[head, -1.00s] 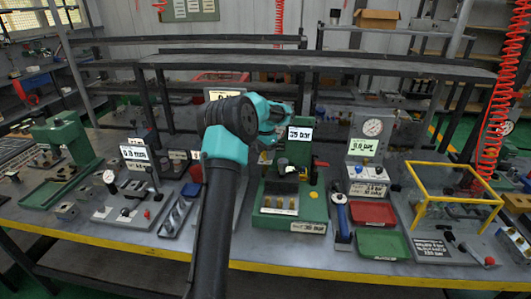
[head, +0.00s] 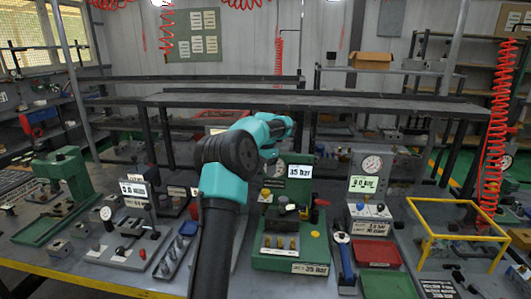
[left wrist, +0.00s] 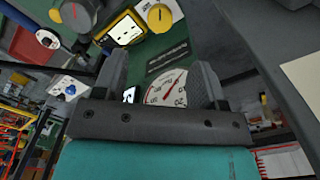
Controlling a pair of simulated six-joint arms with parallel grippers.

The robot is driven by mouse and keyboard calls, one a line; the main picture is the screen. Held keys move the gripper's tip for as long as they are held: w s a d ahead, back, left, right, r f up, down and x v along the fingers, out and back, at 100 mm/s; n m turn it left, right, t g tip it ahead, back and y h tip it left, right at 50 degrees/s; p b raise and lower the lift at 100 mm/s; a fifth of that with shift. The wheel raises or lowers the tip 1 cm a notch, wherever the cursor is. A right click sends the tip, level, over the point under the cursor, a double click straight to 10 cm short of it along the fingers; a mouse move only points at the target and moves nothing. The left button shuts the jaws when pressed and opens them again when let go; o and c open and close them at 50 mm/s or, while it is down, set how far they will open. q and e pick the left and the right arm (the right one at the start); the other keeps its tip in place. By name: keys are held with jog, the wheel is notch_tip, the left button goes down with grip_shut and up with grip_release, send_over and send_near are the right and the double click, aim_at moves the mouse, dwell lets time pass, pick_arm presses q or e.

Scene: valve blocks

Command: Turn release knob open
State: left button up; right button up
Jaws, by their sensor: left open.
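The green 35 bar station (head: 290,262) stands at the middle of the bench, with its display (head: 300,172) upright above it. A yellow knob (left wrist: 160,17) on its green panel shows at the top of the left wrist view; its label is too small to read. A grey round knob with a yellow part (left wrist: 76,14) is at the upper left there. My left gripper (left wrist: 162,75) is open and empty, its fingers over the panel and a dial gauge (left wrist: 167,88). In the head view my arm hides part of the station. My right gripper is out of view.
The 9.0 bar gauge station (head: 370,215) is to the right, with a red tray (head: 376,254) before it. A yellow frame (head: 455,205) stands further right. A green press (head: 65,180) is at the left. A blue-handled tool (head: 345,255) stands beside the green station.

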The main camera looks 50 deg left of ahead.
pick_arm(q)
notch_tip(320, 180, up, 7)
dwell(0.3)
dwell(0.4)
